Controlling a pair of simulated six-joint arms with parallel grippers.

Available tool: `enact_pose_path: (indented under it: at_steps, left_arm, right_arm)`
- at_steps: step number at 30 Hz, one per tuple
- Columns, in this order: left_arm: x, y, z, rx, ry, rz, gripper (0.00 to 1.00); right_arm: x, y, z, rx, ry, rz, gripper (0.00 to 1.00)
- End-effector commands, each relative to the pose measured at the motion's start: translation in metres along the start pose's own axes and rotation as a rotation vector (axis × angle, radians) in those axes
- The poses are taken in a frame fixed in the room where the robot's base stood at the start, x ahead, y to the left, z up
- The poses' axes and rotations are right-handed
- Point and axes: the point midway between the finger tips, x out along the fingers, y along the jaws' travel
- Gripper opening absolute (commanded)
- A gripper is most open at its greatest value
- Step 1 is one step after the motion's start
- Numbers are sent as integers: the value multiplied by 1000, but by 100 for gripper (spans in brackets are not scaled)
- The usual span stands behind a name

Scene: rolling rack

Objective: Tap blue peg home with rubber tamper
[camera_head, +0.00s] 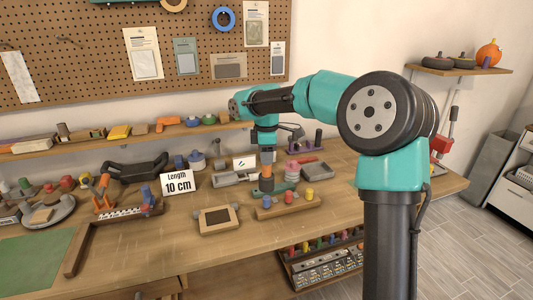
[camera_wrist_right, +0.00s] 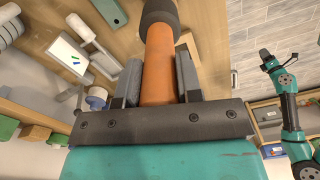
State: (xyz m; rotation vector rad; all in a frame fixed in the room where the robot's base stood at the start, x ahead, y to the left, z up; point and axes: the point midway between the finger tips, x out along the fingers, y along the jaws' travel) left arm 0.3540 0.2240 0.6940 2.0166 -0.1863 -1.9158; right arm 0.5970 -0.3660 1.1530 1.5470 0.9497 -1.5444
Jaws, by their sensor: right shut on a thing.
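My right gripper (camera_head: 266,163) is shut on the rubber tamper (camera_head: 266,172) and points down over the bench. The tamper has an orange handle (camera_wrist_right: 158,65) and a dark round head (camera_wrist_right: 158,12), seen beyond the grey fingers in the right wrist view. A wooden block (camera_head: 286,208) lies below, with a red peg (camera_head: 288,197) and a yellow peg (camera_head: 309,194) standing in it. The blue peg (camera_head: 267,201) shows at the block's left end, just under the tamper head. I cannot tell whether they touch.
A framed wooden board (camera_head: 218,218) lies left of the block. A "Length 10 cm" sign (camera_head: 178,184) stands further left. A grey tray (camera_head: 228,179) and a green piece (camera_head: 279,188) lie close by. Another teal arm, probably my left, shows in the wrist view (camera_wrist_right: 290,90).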

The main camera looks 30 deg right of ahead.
Motion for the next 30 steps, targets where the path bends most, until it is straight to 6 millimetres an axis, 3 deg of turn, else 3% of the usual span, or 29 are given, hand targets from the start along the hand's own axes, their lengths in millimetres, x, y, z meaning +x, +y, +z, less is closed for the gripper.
enact_pose_path:
  at_steps: [14,17,22,30]
  left_arm:
    - [0,0,0,0,0,0,43]
    - [0,0,0,0,0,0,43]
    - [0,0,0,0,0,0,43]
    - [0,0,0,0,0,0,43]
  right_arm:
    - [0,0,0,0,0,0,8]
    - [6,0,0,0,-1,-1,8]
    - [41,0,1,0,-3,-5,8]
    - [37,0,0,0,0,1,8]
